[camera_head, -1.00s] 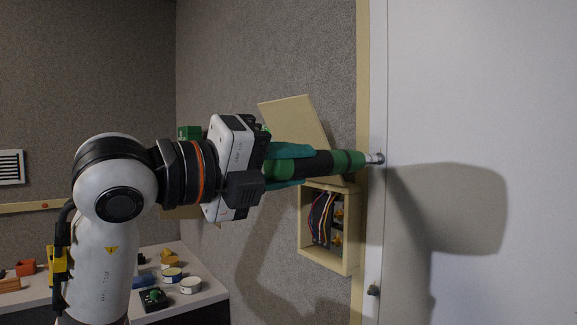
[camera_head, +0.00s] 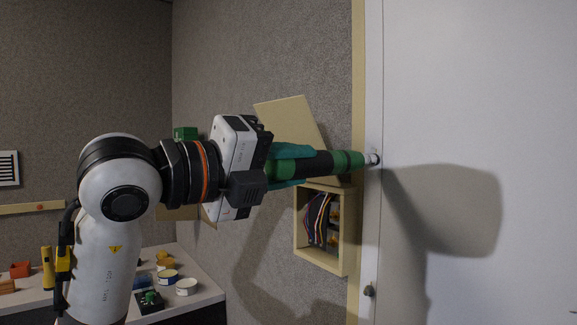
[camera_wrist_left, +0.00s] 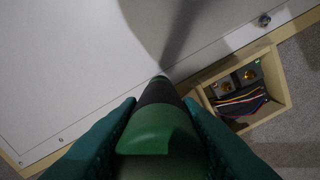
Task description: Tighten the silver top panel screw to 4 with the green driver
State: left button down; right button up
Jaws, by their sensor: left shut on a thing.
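My left gripper (camera_head: 292,164) has its teal fingers shut around the handle of the green driver (camera_head: 345,161). The driver is green with black bands and lies about level. Its silver tip (camera_head: 371,159) meets the left edge strip of the white panel (camera_head: 470,90), at the top screw's place. The screw head is hidden or merges with the tip, so its setting cannot be read. In the left wrist view, the driver (camera_wrist_left: 160,125) runs from between the fingers to the panel edge. My right gripper is not in view.
An open wooden box (camera_head: 322,258) with coloured wires is on the wall just below the driver, its lid (camera_head: 290,122) tilted up behind. A lower screw (camera_head: 369,291) sits on the panel strip. A table (camera_head: 205,293) with tape rolls and small items stands lower left.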

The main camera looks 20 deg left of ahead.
aim_at(272, 167)
pick_arm(q)
jog(key=shift+w+d+r, duration=0.1)
jog(key=shift+w+d, duration=0.15)
jog(key=shift+w, duration=0.05)
dwell(0.5)
jog(key=shift+w+b, duration=0.1)
jog(key=shift+b, duration=0.45)
dwell(1.2)
jog(key=shift+d+b, duration=0.1)
jog(key=shift+b, duration=0.6)
dwell(0.6)
jog(key=shift+b+v, duration=1.05)
jog(key=shift+v, duration=2.35)
jog(key=shift+w, duration=0.1)
dwell(0.8)
